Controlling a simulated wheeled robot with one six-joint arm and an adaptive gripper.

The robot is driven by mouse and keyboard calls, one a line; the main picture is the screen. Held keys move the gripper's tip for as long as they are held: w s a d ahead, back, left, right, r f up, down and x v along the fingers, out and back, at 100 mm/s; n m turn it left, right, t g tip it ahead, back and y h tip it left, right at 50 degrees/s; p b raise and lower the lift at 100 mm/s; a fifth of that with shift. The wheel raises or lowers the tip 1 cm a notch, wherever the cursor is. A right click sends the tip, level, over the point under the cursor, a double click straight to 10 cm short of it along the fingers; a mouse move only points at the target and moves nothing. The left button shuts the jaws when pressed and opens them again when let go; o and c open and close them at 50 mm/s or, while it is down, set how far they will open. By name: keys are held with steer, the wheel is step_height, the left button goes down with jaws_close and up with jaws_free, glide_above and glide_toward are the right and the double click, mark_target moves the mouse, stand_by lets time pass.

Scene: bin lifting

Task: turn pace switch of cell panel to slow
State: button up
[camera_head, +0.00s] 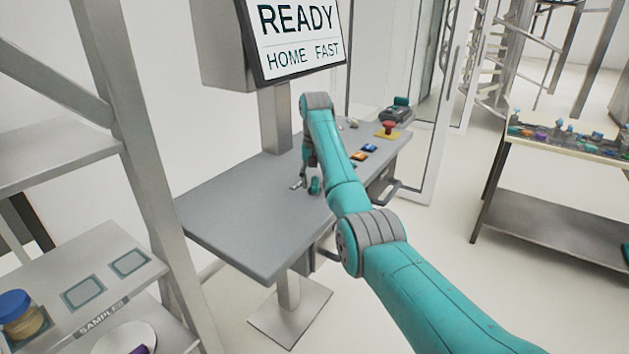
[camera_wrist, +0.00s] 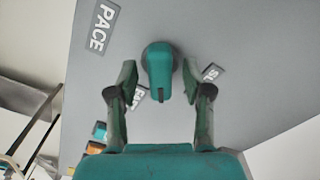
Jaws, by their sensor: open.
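My gripper (camera_wrist: 159,74) is open, one finger on each side of the knob, with small gaps. It also shows in the head view (camera_head: 309,178).
The screen (camera_head: 297,35) above the panel reads READY, HOME FAST. Blue and orange buttons (camera_head: 364,152) and a red button on a yellow base (camera_head: 388,130) sit farther along the panel. A samples shelf (camera_head: 110,285) stands left. The panel's near left part is bare.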

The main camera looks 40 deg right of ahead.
steer(key=shift+c, duration=0.3)
jaws_close()
steer(key=n, duration=0.5)
steer(key=shift+n, duration=0.3)
steer(key=n, duration=0.5)
steer(key=shift+n, duration=0.3)
